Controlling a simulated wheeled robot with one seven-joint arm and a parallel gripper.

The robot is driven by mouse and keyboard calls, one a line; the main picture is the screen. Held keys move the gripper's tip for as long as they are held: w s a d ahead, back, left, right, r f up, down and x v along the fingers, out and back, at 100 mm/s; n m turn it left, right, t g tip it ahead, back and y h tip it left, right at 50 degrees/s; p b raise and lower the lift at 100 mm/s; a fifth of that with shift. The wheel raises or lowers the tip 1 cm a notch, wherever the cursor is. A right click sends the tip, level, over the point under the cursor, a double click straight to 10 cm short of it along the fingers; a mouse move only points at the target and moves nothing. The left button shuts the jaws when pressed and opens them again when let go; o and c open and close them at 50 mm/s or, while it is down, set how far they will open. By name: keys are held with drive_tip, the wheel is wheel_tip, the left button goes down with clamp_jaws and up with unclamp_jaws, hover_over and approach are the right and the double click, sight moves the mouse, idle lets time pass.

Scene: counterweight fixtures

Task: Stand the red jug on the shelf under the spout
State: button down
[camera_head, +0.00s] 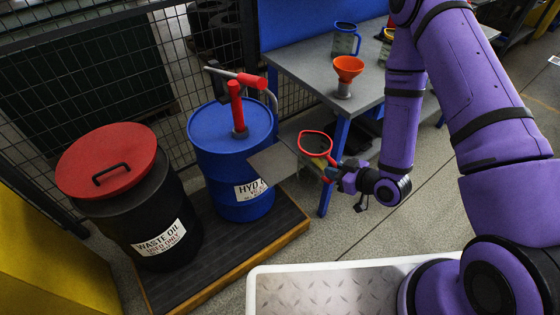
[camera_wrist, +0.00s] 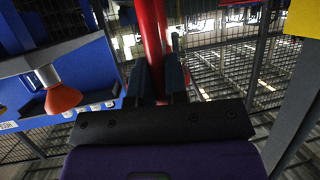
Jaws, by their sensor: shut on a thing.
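The red jug (camera_head: 315,143) has a red rim, a red handle and a see-through body. My gripper (camera_head: 334,173) is shut on its handle, on the jug's right side. In the wrist view the red handle (camera_wrist: 152,35) stands between the two dark fingers (camera_wrist: 158,80). The jug looks roughly upright, at the right end of the grey shelf (camera_head: 268,165) on the blue drum's front. I cannot tell whether it touches the shelf. The spout (camera_head: 272,98) is the pump's curved grey pipe, above and left of the jug. The jug's base is partly hidden.
The blue drum (camera_head: 215,160) carries a red hand pump (camera_head: 237,105). A black drum with a red lid (camera_head: 106,160) stands left. A grey table (camera_head: 310,72) behind holds an orange funnel (camera_head: 348,70) and a blue-handled jug (camera_head: 344,40). Wire fence (camera_head: 90,60) runs behind.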

sight(299, 152)
drive_tip(key=w+a, duration=0.3)
drive_tip(key=w+a+f, duration=0.1)
drive_tip(key=w+a, duration=0.2)
drive_tip(key=a, duration=0.1)
drive_tip(key=w+a, duration=0.3)
drive_tip(key=a, duration=0.1)
drive_tip(key=shift+w+a+f, duration=0.1)
drive_tip(key=shift+w+f, duration=0.05)
drive_tip(key=shift+w, duration=0.2)
drive_tip(key=shift+w+a+f, duration=0.15)
drive_tip(key=shift+f, duration=1.75)
drive_tip(key=c, duration=1.1)
unclamp_jaws()
